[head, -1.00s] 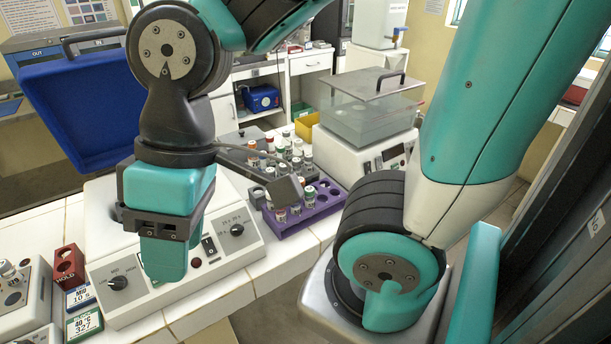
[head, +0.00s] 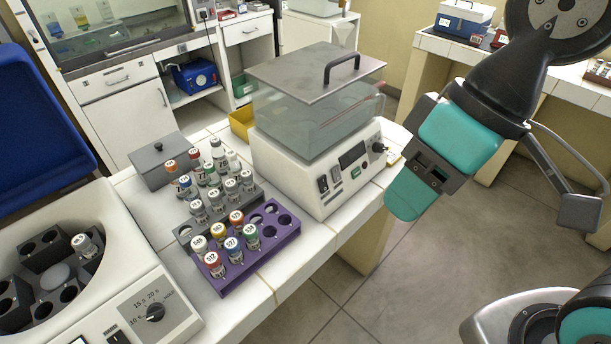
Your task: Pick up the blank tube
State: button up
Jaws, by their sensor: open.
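Several capped tubes stand in a grey rack (head: 184,234) and a purple rack (head: 289,240) on the white tiled bench. Their caps are white, grey, red, orange, blue, yellow and green, many with numbers. One more grey-capped tube (head: 85,243) sits in the open centrifuge (head: 130,255) at the left. I cannot tell which tube is the blank one; the labels are too small. My gripper (head: 432,170) is open and empty. It is right of the racks, out past the bench's front edge, and touches no tube.
A clear water bath (head: 310,105) with a handled lid stands behind and right of the racks, close to my gripper. A grey box (head: 160,162) stands behind the racks. The blue centrifuge lid (head: 35,140) stands raised. The floor (head: 400,270) at right is open.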

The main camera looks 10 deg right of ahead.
aim_at(215, 196)
jog(key=z, duration=0.45)
jog(key=i, duration=0.6)
jog(key=u, duration=4.65)
jog(key=k, duration=0.65)
jog(key=z, duration=1.3)
